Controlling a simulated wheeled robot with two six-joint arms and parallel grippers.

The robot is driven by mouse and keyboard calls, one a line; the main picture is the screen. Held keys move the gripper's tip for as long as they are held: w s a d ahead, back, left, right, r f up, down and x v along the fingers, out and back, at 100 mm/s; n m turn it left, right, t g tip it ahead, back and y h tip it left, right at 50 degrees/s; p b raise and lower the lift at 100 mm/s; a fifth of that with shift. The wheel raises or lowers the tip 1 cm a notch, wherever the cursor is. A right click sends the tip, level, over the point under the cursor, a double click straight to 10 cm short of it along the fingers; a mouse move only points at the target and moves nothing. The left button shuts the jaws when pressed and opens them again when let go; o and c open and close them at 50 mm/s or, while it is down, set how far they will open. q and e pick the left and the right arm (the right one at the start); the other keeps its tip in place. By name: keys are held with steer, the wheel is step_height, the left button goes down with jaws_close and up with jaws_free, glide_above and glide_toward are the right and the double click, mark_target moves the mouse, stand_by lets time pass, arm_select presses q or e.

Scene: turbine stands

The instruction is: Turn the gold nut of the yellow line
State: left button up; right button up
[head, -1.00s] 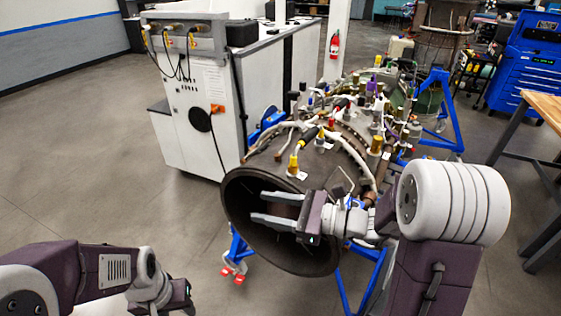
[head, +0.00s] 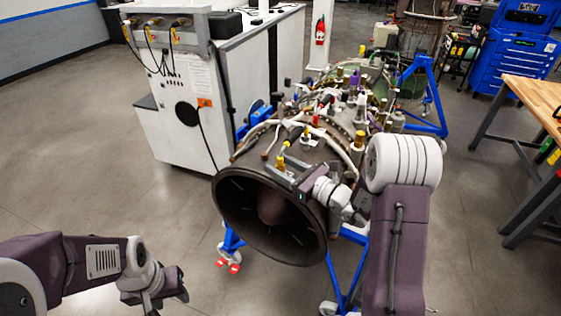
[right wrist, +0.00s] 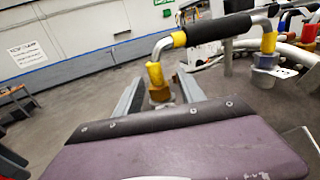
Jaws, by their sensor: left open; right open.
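The yellow line (right wrist: 205,33) is a bent pipe with a black sleeve and yellow bands, on top of the turbine casing. Its near end drops in a yellow collar to a gold nut (right wrist: 159,93). In the right wrist view this nut shows between the two fingers of my right gripper (right wrist: 158,82), with the lower part hidden by the gripper body. I cannot tell whether the fingers touch it. In the head view my right gripper (head: 279,165) is open at the line's yellow end (head: 281,161). My left gripper (head: 176,284) is open and empty, low at the left.
The turbine's round dark inlet (head: 235,215) faces me, on a blue stand (head: 350,265). A white cabinet (head: 190,125) stands behind it to the left. Other pipes and fittings crowd the casing top. A wooden bench (head: 535,95) is at the right. The floor at left is clear.

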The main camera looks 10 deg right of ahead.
steer(key=shift+a, duration=0.15)
steer(key=shift+c, duration=0.6)
jaws_close()
steer(key=shift+f+n+g+y+b, duration=0.1)
steer(key=shift+n+g+y+b, duration=0.2)
steer(key=shift+n+g+y, duration=0.45)
steer(key=n+g+y, duration=0.3)
steer(key=g, duration=0.1)
steer(key=shift+y, duration=0.25)
steer(key=n+g+y, duration=0.1)
steer(key=n+g, duration=0.1)
steer(key=g, duration=0.2)
steer(key=n+g+y, duration=0.1)
steer(key=n+g, duration=0.2)
steer(key=g, duration=0.1)
steer(key=shift+n+p, duration=0.3)
steer(key=shift+n, duration=0.05)
steer(key=shift+g, duration=0.35)
